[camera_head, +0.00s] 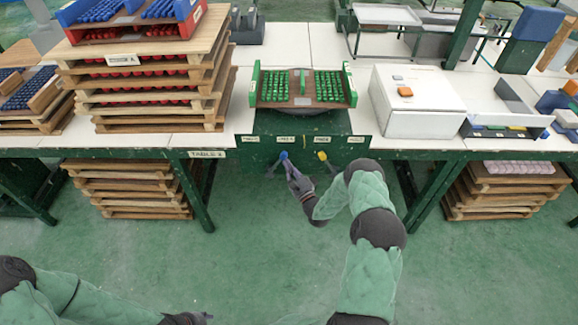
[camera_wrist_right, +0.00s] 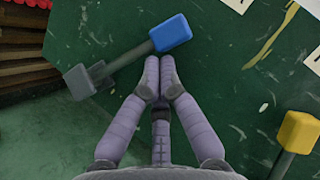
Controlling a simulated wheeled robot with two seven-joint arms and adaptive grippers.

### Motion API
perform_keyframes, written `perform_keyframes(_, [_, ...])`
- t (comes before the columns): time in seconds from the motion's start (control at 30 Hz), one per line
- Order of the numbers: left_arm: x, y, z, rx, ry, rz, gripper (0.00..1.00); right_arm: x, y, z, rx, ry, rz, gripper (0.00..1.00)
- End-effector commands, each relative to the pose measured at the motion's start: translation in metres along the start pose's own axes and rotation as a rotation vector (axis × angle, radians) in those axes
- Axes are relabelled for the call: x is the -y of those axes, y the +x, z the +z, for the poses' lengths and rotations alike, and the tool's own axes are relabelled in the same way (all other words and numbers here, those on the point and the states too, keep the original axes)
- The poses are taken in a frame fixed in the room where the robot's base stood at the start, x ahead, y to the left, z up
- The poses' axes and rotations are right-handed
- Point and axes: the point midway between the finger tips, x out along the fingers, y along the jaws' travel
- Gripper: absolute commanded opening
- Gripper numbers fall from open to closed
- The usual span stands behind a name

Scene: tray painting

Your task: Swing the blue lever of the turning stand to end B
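The blue lever (camera_head: 284,156) sits on the dark green front of the turning stand (camera_head: 268,122). In the right wrist view its blue knob (camera_wrist_right: 171,33) is at the upper end of a grey rod that slants down-left to a grey block. My right gripper (camera_head: 289,168) is just below the knob. Its fingertips (camera_wrist_right: 160,68) are together beside the rod's knob end, with nothing visible between them; I cannot tell whether they touch the lever. My left gripper (camera_head: 192,318) is low at the bottom edge, far from the stand, its fingers too small to read.
A yellow-knobbed lever (camera_head: 322,156) is to the right, also in the right wrist view (camera_wrist_right: 299,131). Small label plates (camera_head: 285,139) line the stand's front, too small to read. A tray with green pieces (camera_head: 330,102) tops the stand. Stacked wooden trays (camera_head: 170,100) stand left, a white box (camera_head: 425,118) right.

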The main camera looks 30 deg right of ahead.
Motion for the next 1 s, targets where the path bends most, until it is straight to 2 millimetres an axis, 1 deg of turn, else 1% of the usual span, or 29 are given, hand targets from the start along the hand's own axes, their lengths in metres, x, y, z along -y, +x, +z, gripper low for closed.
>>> perform_keyframes(0.47, [-0.003, -0.007, 0.000, 0.000, 0.000, 0.000, 0.40, 0.004, 0.005, 0.007, 0.002, -0.065, 0.045, 0.00])
perform_keyframes(0.63, [-0.004, -0.012, 0.001, 0.000, 0.000, 0.000, 0.40, 0.006, 0.009, 0.013, 0.003, -0.113, 0.076, 0.00])
perform_keyframes(0.87, [-0.009, -0.025, 0.001, 0.000, 0.000, 0.000, 0.40, 0.011, 0.018, 0.028, 0.007, -0.242, 0.162, 0.00])
perform_keyframes(1.0, [-0.012, -0.035, 0.001, 0.000, 0.000, 0.000, 0.40, 0.011, 0.026, 0.040, 0.010, -0.355, 0.235, 0.00])
